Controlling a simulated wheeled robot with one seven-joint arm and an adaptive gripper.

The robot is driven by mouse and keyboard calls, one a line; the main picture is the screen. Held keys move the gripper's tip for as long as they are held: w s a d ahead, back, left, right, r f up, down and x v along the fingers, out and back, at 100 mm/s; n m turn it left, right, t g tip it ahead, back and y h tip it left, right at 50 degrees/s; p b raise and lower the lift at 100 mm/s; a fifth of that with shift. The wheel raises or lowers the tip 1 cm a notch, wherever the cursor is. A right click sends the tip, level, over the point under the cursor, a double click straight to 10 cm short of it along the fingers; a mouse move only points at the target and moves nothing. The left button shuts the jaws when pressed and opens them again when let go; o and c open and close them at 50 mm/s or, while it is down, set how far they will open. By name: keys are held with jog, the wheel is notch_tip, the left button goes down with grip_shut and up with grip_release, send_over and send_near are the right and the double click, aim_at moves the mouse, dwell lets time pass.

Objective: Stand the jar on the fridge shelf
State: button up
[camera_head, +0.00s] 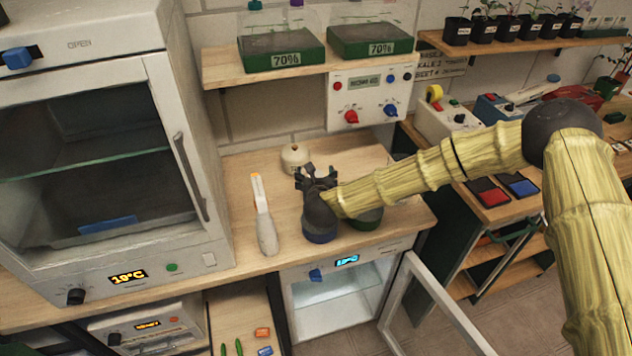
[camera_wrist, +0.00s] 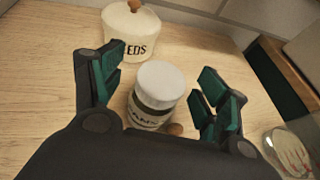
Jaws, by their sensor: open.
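The jar (camera_wrist: 160,88) has a white lid, dark contents and a pale label with partly hidden lettering. In the wrist view it stands on the wooden counter between the spread fingers of my gripper (camera_wrist: 163,92), with gaps on both sides. In the head view my gripper (camera_head: 317,174) is low over the counter and hides the jar. The small fridge (camera_head: 300,314) is below the counter front, lit inside, with a pale shelf (camera_head: 345,304) showing. Its glass door (camera_head: 438,310) stands open to the right.
A cream lidded pot (camera_head: 295,157), lettered "EDS" in the wrist view (camera_wrist: 130,36), stands just behind the jar. A glass-doored cabinet (camera_head: 160,262) stands left.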

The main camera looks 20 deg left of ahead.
jog(key=c, duration=1.1)
jog(key=shift+c, duration=1)
